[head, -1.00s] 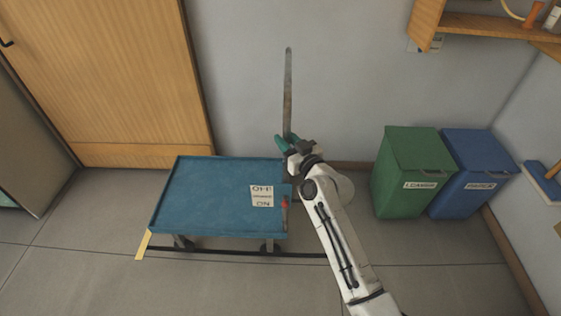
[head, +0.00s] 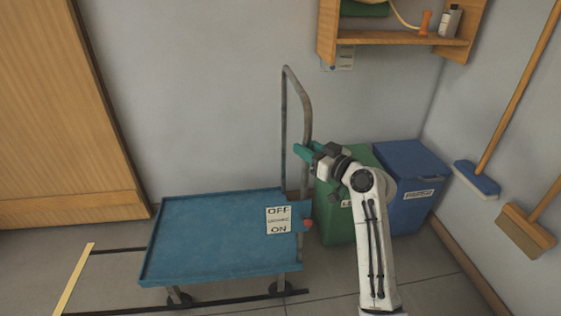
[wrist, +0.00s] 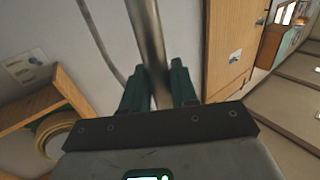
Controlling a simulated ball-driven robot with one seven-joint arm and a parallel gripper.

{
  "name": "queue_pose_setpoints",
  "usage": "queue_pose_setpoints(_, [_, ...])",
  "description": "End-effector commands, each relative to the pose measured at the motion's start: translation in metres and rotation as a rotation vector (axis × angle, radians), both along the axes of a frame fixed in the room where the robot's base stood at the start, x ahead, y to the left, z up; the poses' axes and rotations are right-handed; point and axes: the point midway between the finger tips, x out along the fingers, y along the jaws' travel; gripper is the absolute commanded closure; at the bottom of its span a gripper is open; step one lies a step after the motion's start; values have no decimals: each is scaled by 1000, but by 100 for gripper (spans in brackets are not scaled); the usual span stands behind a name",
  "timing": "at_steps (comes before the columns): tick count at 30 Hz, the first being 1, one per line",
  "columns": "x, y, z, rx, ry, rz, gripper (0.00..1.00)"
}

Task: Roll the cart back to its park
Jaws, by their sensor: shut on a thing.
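The cart (head: 205,235) is a blue flat-topped trolley with dark wheels and a grey tubular handle (head: 284,110) rising at its right end. A white OFF/ON label (head: 278,220) and a red-tipped lever (head: 308,223) sit at that end. My gripper (head: 303,152) is shut on the handle's upright; in the wrist view the grey tube runs between the green fingers (wrist: 157,85). Floor markings show: a yellow strip (head: 75,280) left of the cart, apart from it, and dark lines (head: 115,250) running from it toward the cart. Part of these lines is hidden under the cart.
A green bin (head: 335,226) and a blue bin (head: 411,175) stand close right of the handle. A wooden shelf (head: 400,40) hangs above. A broom (head: 477,180) and a brush (head: 527,232) are at the right wall. A wooden door (head: 60,120) is left. Floor left of the cart is clear.

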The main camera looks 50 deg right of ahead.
Motion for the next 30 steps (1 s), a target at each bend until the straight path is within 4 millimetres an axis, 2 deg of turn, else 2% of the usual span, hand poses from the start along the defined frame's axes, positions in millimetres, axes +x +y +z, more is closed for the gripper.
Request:
queue_pose_setpoints(3, [-14, -14, -2, 0, 0, -2, 100])
queue_pose_setpoints(7, [-22, -22, -1, 0, 1, 0, 100])
queue_pose_setpoints(21, [-29, -29, 0, 1, 2, -5, 100])
queue_pose_setpoints(22, [-29, -29, 0, 1, 2, -5, 71])
queue_pose_setpoints(27, [-28, -29, 0, 0, 2, -5, 55])
queue_pose_setpoints(30, [-28, -28, 0, 1, 2, -3, 54])
